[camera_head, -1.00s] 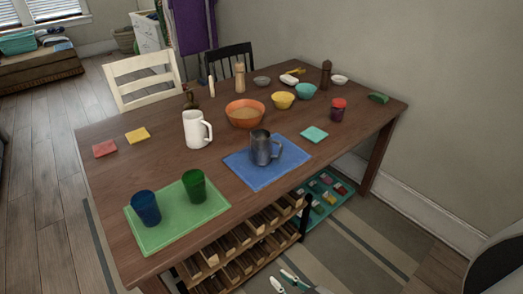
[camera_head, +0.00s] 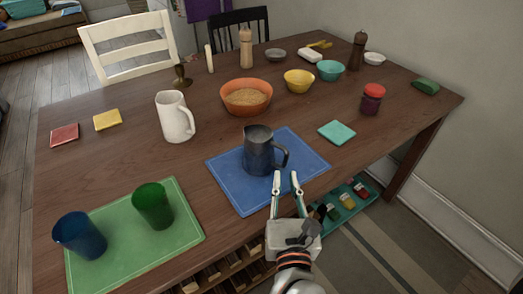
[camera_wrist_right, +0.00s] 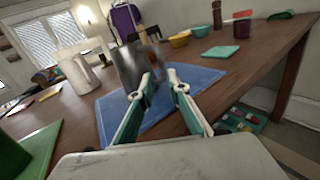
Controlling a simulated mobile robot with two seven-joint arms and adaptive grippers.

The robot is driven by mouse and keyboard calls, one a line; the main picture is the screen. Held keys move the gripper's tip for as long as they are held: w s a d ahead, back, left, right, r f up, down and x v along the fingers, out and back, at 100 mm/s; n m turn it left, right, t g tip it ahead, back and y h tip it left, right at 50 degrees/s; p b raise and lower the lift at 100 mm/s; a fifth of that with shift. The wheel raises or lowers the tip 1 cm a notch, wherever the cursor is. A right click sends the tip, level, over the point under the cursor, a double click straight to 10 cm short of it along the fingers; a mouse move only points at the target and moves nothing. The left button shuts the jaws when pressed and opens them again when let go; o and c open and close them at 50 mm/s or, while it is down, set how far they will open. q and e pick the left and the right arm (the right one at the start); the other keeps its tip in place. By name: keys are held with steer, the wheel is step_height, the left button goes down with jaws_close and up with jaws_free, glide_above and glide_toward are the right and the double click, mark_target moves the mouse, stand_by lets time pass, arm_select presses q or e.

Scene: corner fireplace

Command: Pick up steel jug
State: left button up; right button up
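The steel jug (camera_head: 257,150) stands upright on the blue mat (camera_head: 228,183), its handle facing right. My right gripper (camera_head: 286,175) comes in from the front edge of the table, with its fingertips close to the lower right of the jug, below the handle. Its two fingers are apart with nothing clearly between them. In the right wrist view the jug (camera_wrist_right: 127,66) is blurred just beyond the fingertips (camera_wrist_right: 162,78), mostly to their left. I cannot tell whether a finger touches it. My left gripper is not in view.
A white pitcher (camera_head: 174,118) stands left of the jug. A blue cup (camera_head: 80,236) and green cup (camera_head: 153,206) stand on a green mat (camera_head: 135,252) at front left. A teal square (camera_head: 337,133) and red-lidded jar (camera_head: 372,99) are to the right. Bowls stand behind.

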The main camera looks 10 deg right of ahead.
mark_target(285, 164)
steer(key=shift+w+d+r, duration=0.1)
steer(key=shift+w+r, duration=0.05)
steer(key=shift+w, duration=0.35)
steer(key=shift+f+x, duration=0.15)
steer(key=shift+x, duration=1.3)
steer(key=shift+f+x, duration=0.15)
steer(key=shift+x, duration=1.3)
steer(key=shift+d, duration=0.2)
jaws_close()
